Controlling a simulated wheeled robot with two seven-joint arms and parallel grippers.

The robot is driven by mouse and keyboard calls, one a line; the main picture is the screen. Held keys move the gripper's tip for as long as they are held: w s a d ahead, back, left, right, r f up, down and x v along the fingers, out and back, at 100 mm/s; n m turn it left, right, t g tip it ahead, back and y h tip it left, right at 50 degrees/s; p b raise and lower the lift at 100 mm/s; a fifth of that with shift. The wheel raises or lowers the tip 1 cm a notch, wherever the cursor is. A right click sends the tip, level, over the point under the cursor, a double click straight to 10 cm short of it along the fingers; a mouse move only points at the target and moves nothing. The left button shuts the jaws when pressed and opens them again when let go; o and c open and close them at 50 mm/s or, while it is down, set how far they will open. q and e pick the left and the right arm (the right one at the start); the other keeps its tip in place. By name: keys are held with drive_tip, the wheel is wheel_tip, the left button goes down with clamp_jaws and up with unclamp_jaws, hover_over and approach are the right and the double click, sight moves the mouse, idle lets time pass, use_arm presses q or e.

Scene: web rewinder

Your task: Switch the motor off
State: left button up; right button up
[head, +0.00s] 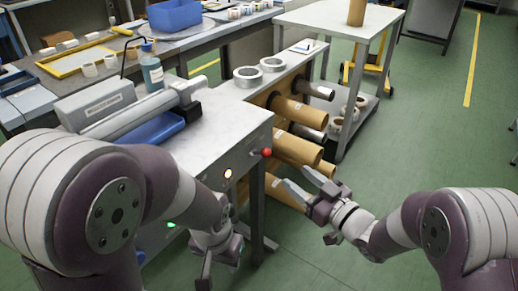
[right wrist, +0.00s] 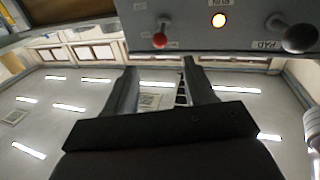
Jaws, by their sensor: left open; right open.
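The rewinder's front panel (head: 205,170) is on the near side of the grey bench. A red ball-ended lever (head: 267,152) sticks out near its right corner; the red ball also shows in the right wrist view (right wrist: 160,40). A lit lamp (head: 228,173) glows left of it, and it also shows in the right wrist view, labelled RUN (right wrist: 219,19). My right gripper (head: 293,174) is open and empty, just right of and below the red ball, apart from it. Its fingers (right wrist: 158,72) point toward the panel's lower edge. My left gripper (head: 222,266) is low in front of the bench, open and empty.
A black knob (right wrist: 300,38) marked PAD sits on the same panel. A green light (head: 171,225) glows lower down. Cardboard cores (head: 297,148) project right of the panel, close to my right gripper. A white table (head: 340,18) stands behind. Green floor is free at right.

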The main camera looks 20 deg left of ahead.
sight(269, 156)
drive_tip(key=b+x, duration=0.2)
drive_tip(key=x, duration=0.9)
drive_tip(key=shift+w+a+b, duration=0.15)
drive_tip(key=shift+w+b, duration=0.05)
drive_tip(key=shift+b, duration=0.2)
